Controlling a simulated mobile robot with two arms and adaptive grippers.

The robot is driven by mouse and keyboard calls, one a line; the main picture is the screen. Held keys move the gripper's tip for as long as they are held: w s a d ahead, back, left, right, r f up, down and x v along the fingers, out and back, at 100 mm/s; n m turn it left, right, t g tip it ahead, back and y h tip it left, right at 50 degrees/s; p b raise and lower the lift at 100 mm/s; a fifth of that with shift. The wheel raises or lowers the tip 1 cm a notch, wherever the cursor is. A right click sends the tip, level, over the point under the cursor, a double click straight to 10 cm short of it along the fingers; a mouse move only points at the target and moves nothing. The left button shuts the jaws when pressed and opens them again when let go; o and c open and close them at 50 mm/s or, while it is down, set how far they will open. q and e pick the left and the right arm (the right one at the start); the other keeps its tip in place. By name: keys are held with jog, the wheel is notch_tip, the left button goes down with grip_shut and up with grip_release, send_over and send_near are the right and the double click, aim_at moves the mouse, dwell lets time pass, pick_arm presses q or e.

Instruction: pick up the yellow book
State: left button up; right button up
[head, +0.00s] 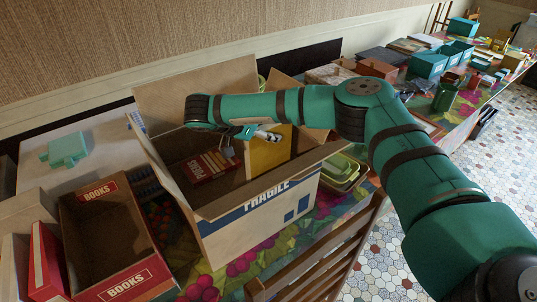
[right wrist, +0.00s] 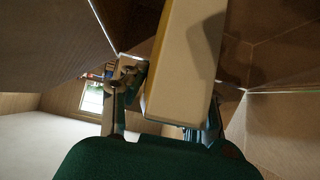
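The yellow book (head: 268,152) stands upright inside the open cardboard box marked FRAGILE (head: 222,236), near its right end. My right gripper (head: 262,135) reaches into the box from above and is at the book's left edge, with one finger across the yellow cover. In the right wrist view the book (right wrist: 183,70) shows its pale edge, with a yellow strip along its left. The right gripper's fingers (right wrist: 172,95) lie close against both sides of it and look shut on it. The far finger is partly hidden. Whether the book's lower end touches the box floor is hidden. My left gripper is not in view.
A red-labelled book (head: 211,168) lies in the same box. A smaller open BOOKS box (head: 98,232) stands to the left. Green dishes (head: 342,172) sit just right of the FRAGILE box. A wooden chair back (head: 330,250) stands in front, and the table beyond is crowded.

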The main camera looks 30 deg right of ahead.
grip_shut()
jog(key=shift+r, duration=0.1)
